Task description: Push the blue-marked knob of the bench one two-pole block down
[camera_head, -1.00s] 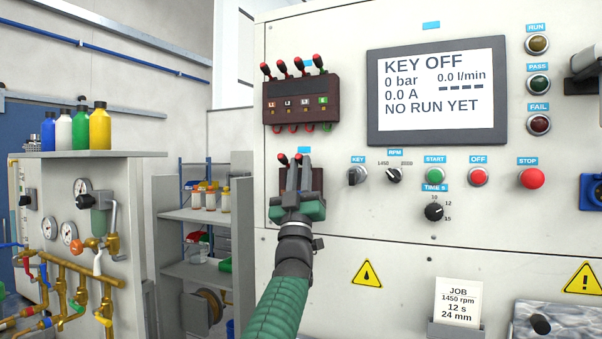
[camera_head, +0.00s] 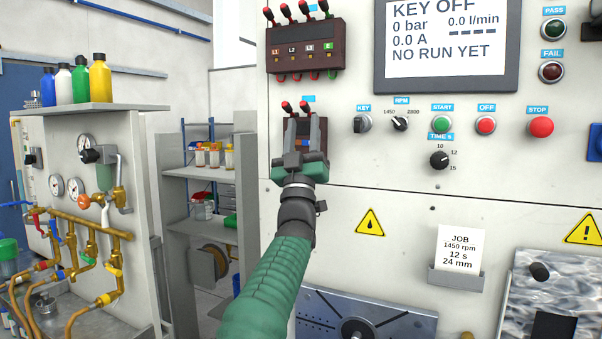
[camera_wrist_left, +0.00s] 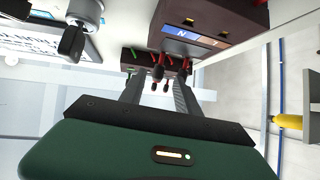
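The bench one two-pole block (camera_head: 305,121) is a dark red-brown box on the white panel, below a larger block. Its two red-and-black knobs (camera_head: 296,107) stick up at its top. In the left wrist view the block (camera_wrist_left: 222,14) carries a blue marking (camera_wrist_left: 183,35) beside an orange one. My left gripper (camera_head: 306,125) is in front of the block and hides most of its face. Its two fingers (camera_wrist_left: 158,95) are apart, with nothing held between them. I cannot tell whether a finger touches a knob. My right gripper is not in view.
The larger block (camera_head: 305,48) with several red-tipped levers is just above. The key switch (camera_head: 363,123) and RPM knob (camera_head: 400,123) are to the right, under the display (camera_head: 447,45). A shelf (camera_head: 205,172) and pipework (camera_head: 85,225) stand at the left.

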